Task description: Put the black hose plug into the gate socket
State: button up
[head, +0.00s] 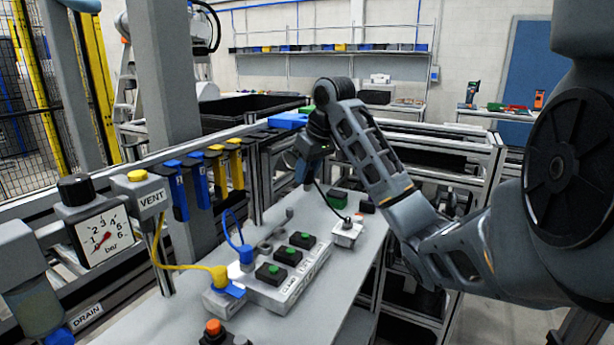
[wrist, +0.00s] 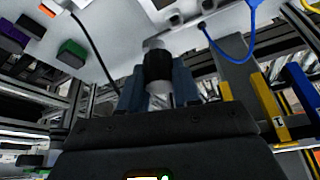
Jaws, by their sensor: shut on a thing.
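My gripper (head: 303,174) is above the bench, behind the white socket block (head: 288,292), with its fingers pointing down. In the wrist view its fingers (wrist: 160,88) are shut on the black hose plug (wrist: 158,66), a black collar with a pale metal part. The plug is held clear of the bench; the fingers hide much of it in the head view. A black hose (head: 326,196) hangs beside my gripper toward a small white box (head: 347,233).
Green buttons line the block. Blue and yellow hanging tags (head: 235,165), a pressure gauge (head: 101,237) and a rail stand left. A grey post (head: 165,110) rises behind.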

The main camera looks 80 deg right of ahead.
dwell(0.3)
send_over(277, 229)
jog(key=s, duration=0.1)
jog(key=shift+s+a, duration=0.15)
jog(key=shift+a, duration=0.2)
dwell(0.5)
jog(key=shift+f, duration=0.15)
jog(key=shift+f+b, duration=2.45)
jog(key=shift+f, duration=3.9)
jog(key=shift+p, duration=0.85)
jog(key=shift+f, duration=1.45)
